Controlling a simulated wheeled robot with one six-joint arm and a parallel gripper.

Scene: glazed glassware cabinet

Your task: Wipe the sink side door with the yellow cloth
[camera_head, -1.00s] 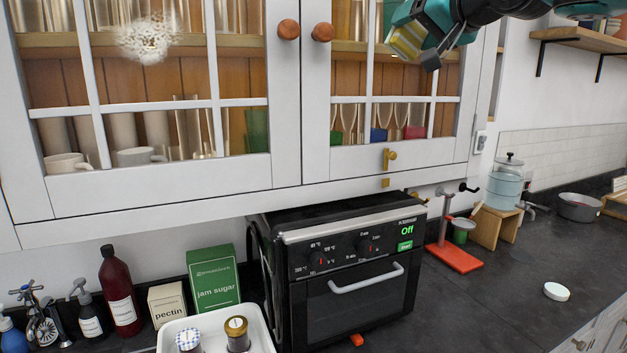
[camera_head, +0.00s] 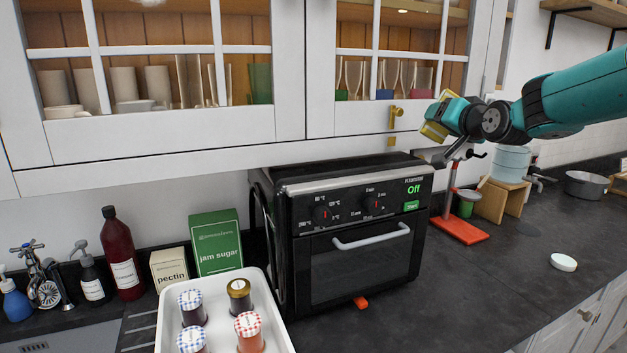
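My gripper (camera_head: 447,120) is at the right, in front of the lower right corner of the right cabinet door (camera_head: 300,60). The yellow cloth (camera_head: 433,131) is at its end and appears held in it, partly hidden by the teal gripper body. The left cabinet door (camera_head: 290,75), above the steel sink area (camera_head: 60,341), is white-framed with glass panes and looks closed. A whitish smear (camera_head: 150,3) shows at the top edge of the picture on this door's glass. My gripper is well to the right of it.
Below stand a black oven (camera_head: 350,250), a red-based stand (camera_head: 460,230) and a white tray (camera_head: 282,325) with jars.

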